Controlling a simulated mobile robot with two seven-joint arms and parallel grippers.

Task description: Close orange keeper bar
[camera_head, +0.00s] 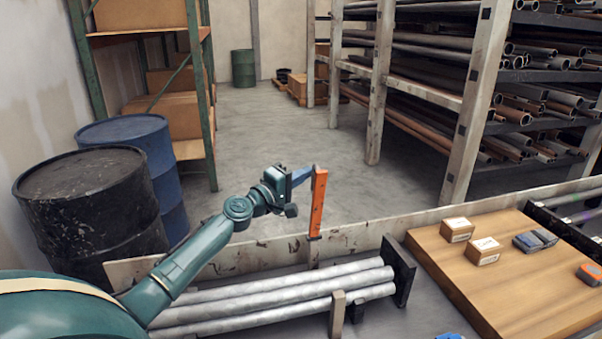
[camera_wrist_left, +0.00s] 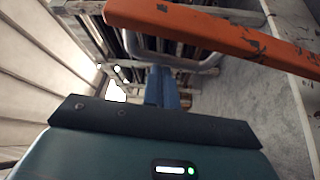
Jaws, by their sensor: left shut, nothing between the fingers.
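The orange keeper bar (camera_head: 317,205) stands nearly upright above the low wall behind the pipes, its lower end at a post by the wall. In the left wrist view the worn orange bar (camera_wrist_left: 215,38) crosses the top of the picture. My left gripper (camera_head: 303,176) is at the left side of the bar's upper part, with its blue fingers pointing towards it. The fingers (camera_wrist_left: 163,88) are shut together with nothing between them. I cannot tell whether they touch the bar. Several grey pipes (camera_head: 280,292) lie below, against a dark end plate (camera_head: 400,270).
A wooden board (camera_head: 500,285) at the right holds small boxes (camera_head: 484,251) and devices. Black (camera_head: 88,210) and blue (camera_head: 140,150) drums stand at the left. Racks of pipes stand behind.

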